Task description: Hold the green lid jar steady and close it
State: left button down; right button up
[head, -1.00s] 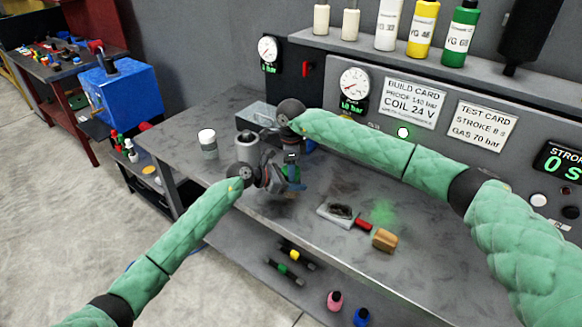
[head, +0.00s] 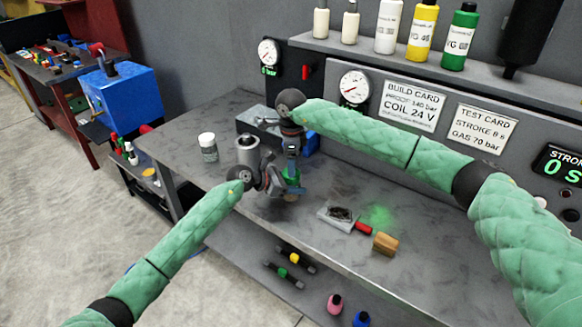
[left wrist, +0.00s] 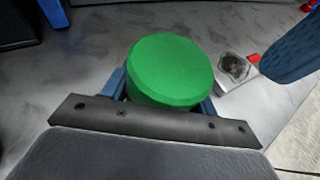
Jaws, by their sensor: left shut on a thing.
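The green lid (left wrist: 170,68) is seen from above in the left wrist view, between the blue fingers of my left gripper (left wrist: 162,98). In the head view my left gripper (head: 281,186) is shut on the green lid jar (head: 293,174), low over the bench. The gripper hides most of the jar, so I cannot tell how the lid sits on it. My right gripper (head: 291,146) points down just above the jar. Its fingertips are too small to show whether they are open or shut.
The bench (head: 300,240) holds a grey cylinder (head: 248,152) and a white-capped jar (head: 208,147) to the left. A small tray (head: 330,224) with dark bits, a red-handled tool and a wooden block (head: 385,243) lie right. The gauge panel stands behind.

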jog(key=shift+r, duration=0.3)
jog(key=shift+c, duration=0.2)
jog(key=shift+r, duration=0.15)
jog(key=r+n, duration=0.3)
jog(key=shift+w+d+r, duration=0.1)
jog(key=shift+w+d, duration=0.05)
jog(key=shift+d, duration=0.1)
jog(key=shift+a+n, duration=0.25)
jog(key=shift+n, duration=1.25)
